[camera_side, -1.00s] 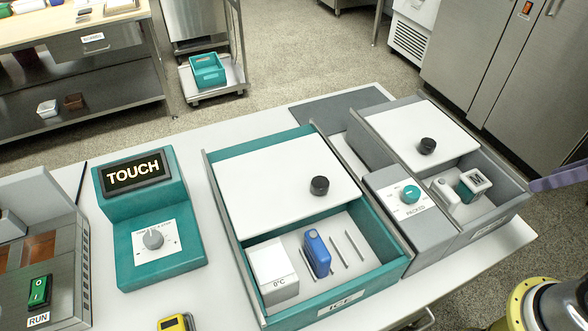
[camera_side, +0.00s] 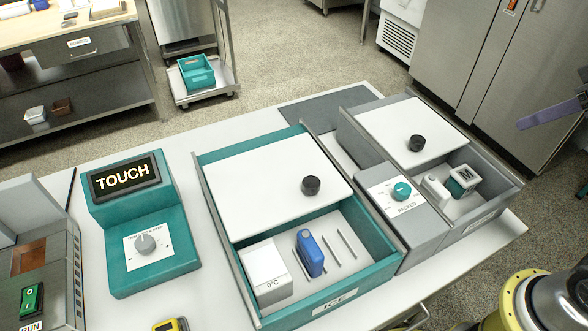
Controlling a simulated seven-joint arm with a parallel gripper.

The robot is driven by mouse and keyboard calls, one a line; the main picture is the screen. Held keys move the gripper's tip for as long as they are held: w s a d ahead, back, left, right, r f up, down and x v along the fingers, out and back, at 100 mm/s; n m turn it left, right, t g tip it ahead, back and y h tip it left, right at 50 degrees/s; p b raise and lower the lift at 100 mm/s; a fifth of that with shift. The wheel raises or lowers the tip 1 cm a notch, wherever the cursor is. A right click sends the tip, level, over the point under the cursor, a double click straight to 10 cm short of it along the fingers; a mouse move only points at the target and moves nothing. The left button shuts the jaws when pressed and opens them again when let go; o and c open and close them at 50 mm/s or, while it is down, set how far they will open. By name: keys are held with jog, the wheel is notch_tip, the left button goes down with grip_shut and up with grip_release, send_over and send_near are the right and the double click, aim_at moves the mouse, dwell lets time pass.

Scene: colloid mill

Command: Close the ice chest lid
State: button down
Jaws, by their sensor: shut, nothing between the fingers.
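The ice chest (camera_side: 395,252) is a teal open-topped box labelled ICE in the middle of the white table. Its white lid (camera_side: 262,190), with a black knob (camera_side: 311,185), covers the rear part. The front part is open. It shows a white block (camera_side: 265,268) marked 0°C, a blue item (camera_side: 310,252) and several slots in the floor.
A grey chest (camera_side: 490,207) with a half-covering white lid (camera_side: 412,132) and black knob stands right of the ice chest, beside a PACKED dial panel (camera_side: 405,205). A teal TOUCH unit (camera_side: 150,245) stands left. A yellow device (camera_side: 172,325) lies at the front.

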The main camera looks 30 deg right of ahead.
jog(key=w+a+r+n, duration=0.1)
jog(key=w+a+r, duration=0.15)
jog(key=w, duration=0.25)
jog(key=w+a+r, duration=0.1)
jog(key=w+a, duration=0.2)
jog(key=w, duration=0.2)
jog(key=n+g+y, duration=0.2)
jog(key=n+g, duration=0.1)
jog(key=n, duration=0.2)
send_over(279, 174)
jog(key=s+d, duration=0.2)
jog(key=s, duration=0.2)
notch_tip(279, 174, down, 13)
jog(key=x, duration=0.9)
jog(key=shift+s+d+f, duration=0.2)
jog(key=shift+f, duration=0.05)
jog(key=shift+s+d+r, duration=0.1)
jog(key=shift+s+d, duration=0.15)
jog(key=shift+s, duration=0.3)
jog(key=shift+s+d, duration=0.25)
jog(key=shift+s, duration=0.25)
jog(key=shift+s+d, duration=0.35)
jog(key=shift+s, duration=0.25)
jog(key=shift+s, duration=0.15)
